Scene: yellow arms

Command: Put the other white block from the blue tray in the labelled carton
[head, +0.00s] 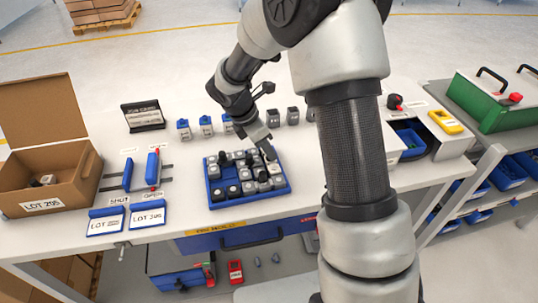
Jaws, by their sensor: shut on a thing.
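The blue tray (212,203) lies on the white bench and holds rows of black, grey and pale blocks. My gripper (270,156) points down at the tray's far right part. It is shut on a small block there, mostly hidden by the fingers; it looks pale, but its colour and whether it is lifted are hard to tell. A pale block (274,168) shows just below the fingertips. The open carton (75,188) with a "LOT 295" label (43,206) stands at the bench's left end. A grey-white block (47,180) lies inside it.
Blue "SHUT" and "OPEN" pieces (152,167) on dark rails and two blue-framed lot cards (147,217) stand between carton and tray. Several small blue and grey containers (206,124) line up behind the tray. A black sign (142,115) stands at the back left.

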